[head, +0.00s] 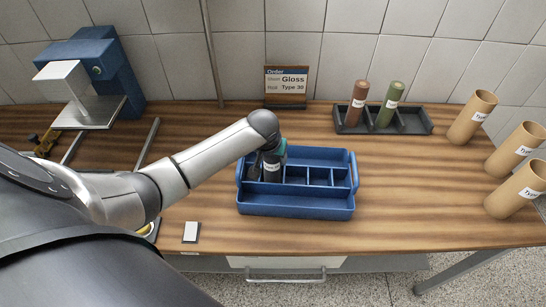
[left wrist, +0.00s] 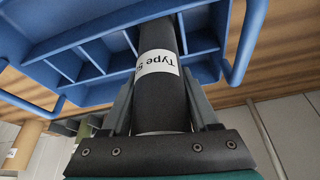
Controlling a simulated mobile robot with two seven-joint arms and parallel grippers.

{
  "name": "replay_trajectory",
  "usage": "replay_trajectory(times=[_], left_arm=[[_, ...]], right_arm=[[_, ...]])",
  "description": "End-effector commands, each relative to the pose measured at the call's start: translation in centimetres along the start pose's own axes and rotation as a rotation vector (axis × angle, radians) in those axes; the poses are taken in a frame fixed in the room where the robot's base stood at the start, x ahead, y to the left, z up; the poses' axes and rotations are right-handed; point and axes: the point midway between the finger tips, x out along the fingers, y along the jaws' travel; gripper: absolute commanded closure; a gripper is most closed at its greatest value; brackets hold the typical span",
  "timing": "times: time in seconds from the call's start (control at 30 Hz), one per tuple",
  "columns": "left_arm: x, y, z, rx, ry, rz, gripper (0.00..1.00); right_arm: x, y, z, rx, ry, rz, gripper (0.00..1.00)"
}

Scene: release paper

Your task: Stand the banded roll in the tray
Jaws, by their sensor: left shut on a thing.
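My left gripper (head: 271,156) is shut on a dark grey roll (head: 271,177) with a white label band. In the left wrist view the roll (left wrist: 159,105) stands between the two fingers, and its label reads "Type" with a partly hidden number. The roll is upright or nearly so, at the left part of the blue tray (head: 296,208). The tray (left wrist: 60,45) has several compartments; those right of the roll look empty. The roll's lower end is hidden, so I cannot tell whether it touches the tray floor. My right gripper is not in view.
A dark rack (head: 414,122) at the back holds a brown roll (head: 358,103) and a green roll (head: 390,104). Three cardboard tubes (head: 515,190) stand at the right. An order sign (head: 286,84) stands by the wall. A blue machine (head: 113,70) is at back left. The wooden table right of the tray is clear.

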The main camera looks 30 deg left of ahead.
Motion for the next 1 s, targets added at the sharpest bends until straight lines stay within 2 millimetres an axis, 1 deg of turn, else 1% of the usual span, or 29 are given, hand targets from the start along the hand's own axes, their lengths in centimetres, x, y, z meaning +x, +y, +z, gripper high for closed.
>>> replay_trajectory(times=[0.13, 0.27, 0.3, 0.5, 0.53, 0.8, 0.93, 1.0], left_arm=[[-0.1, 0.0, -0.1, 0.000, 0.002, 0.001, 1.00], [0.2, 0.0, 0.0, -0.001, 0.001, 0.000, 1.00], [0.2, 0.0, 0.1, 0.000, 0.000, 0.000, 0.34], [0.1, 0.0, 0.1, 0.000, 0.000, 0.000, 0.12], [0.1, 0.0, 0.1, 0.000, 0.000, 0.000, 0.09], [0.0, 0.0, 0.0, 0.000, 0.000, 0.000, 0.09], [-0.8, 0.0, -0.1, -0.001, 0.000, 0.000, 0.09], [-1.6, 0.0, -0.1, -0.001, 0.001, 0.001, 0.09]], right_arm=[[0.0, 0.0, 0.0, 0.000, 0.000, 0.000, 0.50], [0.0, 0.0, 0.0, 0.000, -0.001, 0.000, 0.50], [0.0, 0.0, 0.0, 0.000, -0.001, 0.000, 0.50], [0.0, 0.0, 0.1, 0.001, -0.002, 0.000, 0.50], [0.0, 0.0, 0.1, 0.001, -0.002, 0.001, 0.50], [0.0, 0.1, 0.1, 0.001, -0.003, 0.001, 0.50], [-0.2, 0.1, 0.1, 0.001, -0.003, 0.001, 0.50], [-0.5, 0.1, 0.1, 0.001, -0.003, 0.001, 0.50]])
